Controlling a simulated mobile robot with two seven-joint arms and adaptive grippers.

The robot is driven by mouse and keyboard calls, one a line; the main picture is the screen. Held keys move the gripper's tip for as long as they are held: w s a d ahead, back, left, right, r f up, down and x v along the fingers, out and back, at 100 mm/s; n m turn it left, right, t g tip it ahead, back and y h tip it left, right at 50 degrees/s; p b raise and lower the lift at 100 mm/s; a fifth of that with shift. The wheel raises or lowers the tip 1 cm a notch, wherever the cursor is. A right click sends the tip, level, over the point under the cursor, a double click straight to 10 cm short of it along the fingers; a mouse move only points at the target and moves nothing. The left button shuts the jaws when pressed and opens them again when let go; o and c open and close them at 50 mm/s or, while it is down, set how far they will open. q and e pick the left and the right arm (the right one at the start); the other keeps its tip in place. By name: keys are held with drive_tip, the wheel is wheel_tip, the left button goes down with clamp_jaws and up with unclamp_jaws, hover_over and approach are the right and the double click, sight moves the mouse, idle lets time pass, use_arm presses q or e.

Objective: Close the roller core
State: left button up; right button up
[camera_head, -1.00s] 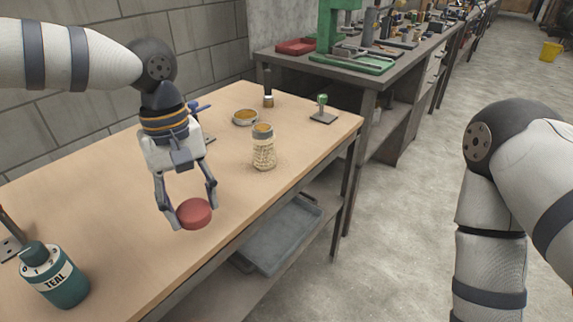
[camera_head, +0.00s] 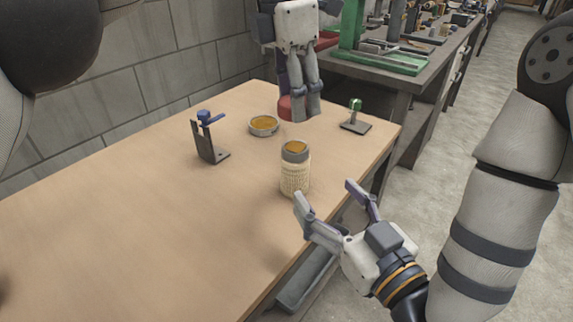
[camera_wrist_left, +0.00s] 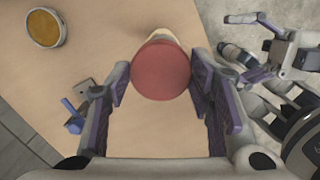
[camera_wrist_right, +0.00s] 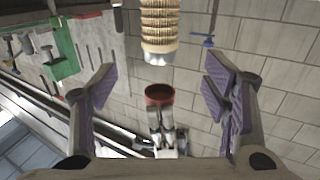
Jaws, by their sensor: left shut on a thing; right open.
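The roller core (camera_head: 294,172), a cream mesh tube with a grey band and an amber top, stands upright near the table's front edge. It also shows in the right wrist view (camera_wrist_right: 159,28). My left gripper (camera_head: 298,108) is shut on a round red cap (camera_head: 285,108). It holds the cap behind the tube, apart from it; the left wrist view shows the cap's face (camera_wrist_left: 162,70) between the fingers. My right gripper (camera_head: 326,196) is open and empty, its fingers pointing toward the tube from the front right, not touching it.
A shallow round tin with amber contents (camera_head: 264,125) lies behind the tube. A dark bracket with a blue knob (camera_head: 208,143) stands to the left, and a green-knobbed stamp (camera_head: 355,117) at the back right. The table's left part is clear.

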use_arm(q)
drive_tip(key=shift+s, duration=0.15)
use_arm(e)
drive_tip(key=shift+s+d, duration=0.1)
drive_tip(key=shift+s, duration=0.1)
drive_tip(key=x, duration=1.2)
clamp_jaws()
use_arm(q)
hover_over(297, 146)
drive_tip(key=shift+s+a+f, duration=0.1)
drive_tip(key=shift+a+f, duration=0.05)
drive_tip(key=shift+f, duration=1.1)
drive_tip(key=shift+s+a+f, duration=0.1)
drive_tip(key=shift+f, duration=1.15)
